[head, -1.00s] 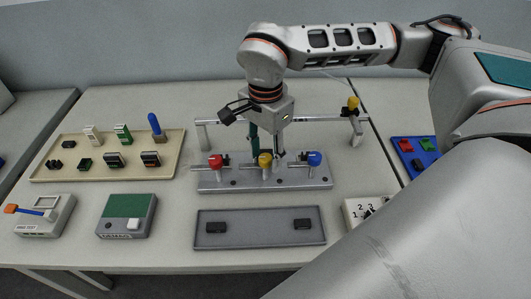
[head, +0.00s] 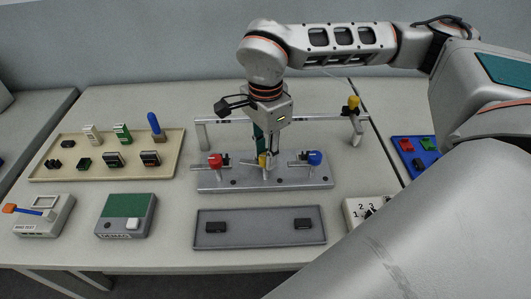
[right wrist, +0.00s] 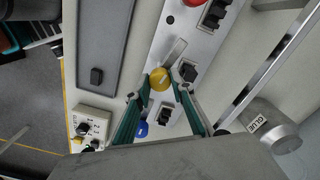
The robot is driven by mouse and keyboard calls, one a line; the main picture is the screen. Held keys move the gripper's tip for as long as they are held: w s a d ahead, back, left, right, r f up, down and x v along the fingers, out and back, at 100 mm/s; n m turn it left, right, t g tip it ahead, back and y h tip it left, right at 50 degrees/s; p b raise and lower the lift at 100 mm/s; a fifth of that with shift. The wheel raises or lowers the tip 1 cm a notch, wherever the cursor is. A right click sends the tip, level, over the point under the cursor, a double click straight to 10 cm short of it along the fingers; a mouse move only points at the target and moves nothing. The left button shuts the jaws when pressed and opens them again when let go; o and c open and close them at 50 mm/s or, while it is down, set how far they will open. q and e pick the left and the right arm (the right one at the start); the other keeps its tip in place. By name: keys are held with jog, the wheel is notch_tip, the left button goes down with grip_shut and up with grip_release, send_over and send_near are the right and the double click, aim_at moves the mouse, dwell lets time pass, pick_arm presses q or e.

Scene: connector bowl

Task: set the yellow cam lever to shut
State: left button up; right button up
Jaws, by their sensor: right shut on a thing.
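The yellow cam lever (head: 262,161) is the middle one of three levers on a grey metal base plate (head: 318,182). My right gripper (head: 267,158) points down over the plate and partly hides the lever. In the right wrist view the round yellow knob (right wrist: 160,79) sits between the green fingers of the right gripper (right wrist: 161,88), which are shut on it. A pale lever arm runs from the knob up and to the right there. My left gripper is not in view.
A red lever (head: 215,160) and a blue lever (head: 315,158) stand close on either side. A rail (head: 325,118) with a yellow knob (head: 352,103) runs behind. A grey tray (head: 260,241) lies in front. A beige tray (head: 50,173) holds connectors at left.

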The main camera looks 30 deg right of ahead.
jog(key=m, duration=0.4)
jog(key=shift+m+b, duration=0.3)
jog(key=shift+b, duration=0.05)
jog(key=m, duration=0.3)
jog(key=shift+m+b, duration=0.3)
jog(key=m, duration=0.3)
jog(key=shift+m, duration=0.3)
jog(key=shift+m+b, duration=0.35)
jog(key=shift+m, duration=1.35)
jog(key=o, duration=1.1)
jog(key=shift+r, duration=0.1)
